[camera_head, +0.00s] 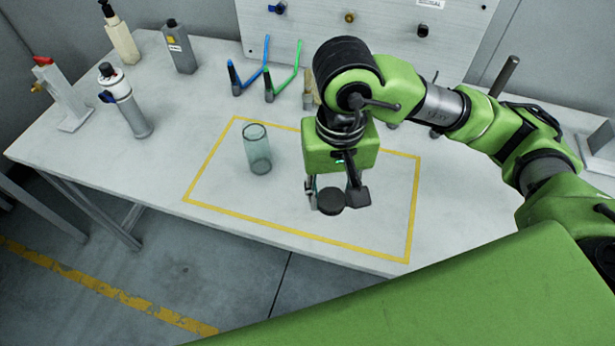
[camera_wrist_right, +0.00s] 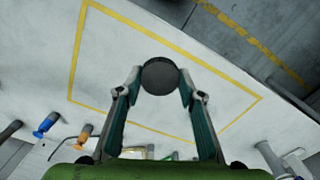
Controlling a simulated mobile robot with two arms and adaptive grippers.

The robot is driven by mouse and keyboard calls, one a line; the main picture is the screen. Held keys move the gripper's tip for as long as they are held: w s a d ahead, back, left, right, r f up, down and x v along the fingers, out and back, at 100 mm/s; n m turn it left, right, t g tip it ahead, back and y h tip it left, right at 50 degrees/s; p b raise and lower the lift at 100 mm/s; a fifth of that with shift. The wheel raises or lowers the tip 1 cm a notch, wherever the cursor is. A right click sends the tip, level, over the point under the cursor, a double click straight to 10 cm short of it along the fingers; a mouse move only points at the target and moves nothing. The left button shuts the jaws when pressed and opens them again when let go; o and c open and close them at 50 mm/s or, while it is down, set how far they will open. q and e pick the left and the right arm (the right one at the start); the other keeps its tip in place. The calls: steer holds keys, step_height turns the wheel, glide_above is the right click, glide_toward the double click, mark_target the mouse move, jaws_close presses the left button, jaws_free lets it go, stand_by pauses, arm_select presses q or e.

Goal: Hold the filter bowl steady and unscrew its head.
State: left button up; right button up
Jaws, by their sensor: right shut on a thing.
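The filter bowl (camera_head: 257,152) is a clear greenish cylinder. It stands upright and open-topped on the table, inside the yellow taped rectangle, with no gripper on it. The head, a dark round disc (camera_head: 331,202), is apart from the bowl, to its right. My right gripper (camera_head: 335,192) is shut on the disc from two sides, pointing down. In the right wrist view the disc (camera_wrist_right: 160,76) sits between the two fingertips (camera_wrist_right: 160,88). I cannot tell whether the disc touches the table. My left gripper is not in view.
Yellow tape (camera_head: 298,231) marks a mostly clear area on the white table (camera_head: 165,180). A grey cylinder with a white and black top (camera_head: 127,105), bottles (camera_head: 180,48) and blue and green bent tools (camera_head: 252,75) stand outside it. A grey panel (camera_head: 370,45) rises behind.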

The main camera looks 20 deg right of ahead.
steer(key=w+d+f+p, duration=0.2)
steer(key=w+f+p, duration=0.1)
steer(key=w, duration=0.5)
steer(key=p, duration=0.1)
glide_above(318, 181)
steer(key=s, duration=0.1)
step_height(318, 181, down, 6)
steer(key=shift+r, duration=0.1)
steer(key=shift+w+f, duration=0.3)
steer(key=shift+f, duration=0.15)
step_height(318, 181, down, 3)
steer(key=shift+w+r+p, duration=0.1)
steer(key=shift+w+p, duration=0.05)
steer(key=shift+p, duration=0.85)
steer(key=shift+f, duration=0.3)
steer(key=shift+f, duration=0.1)
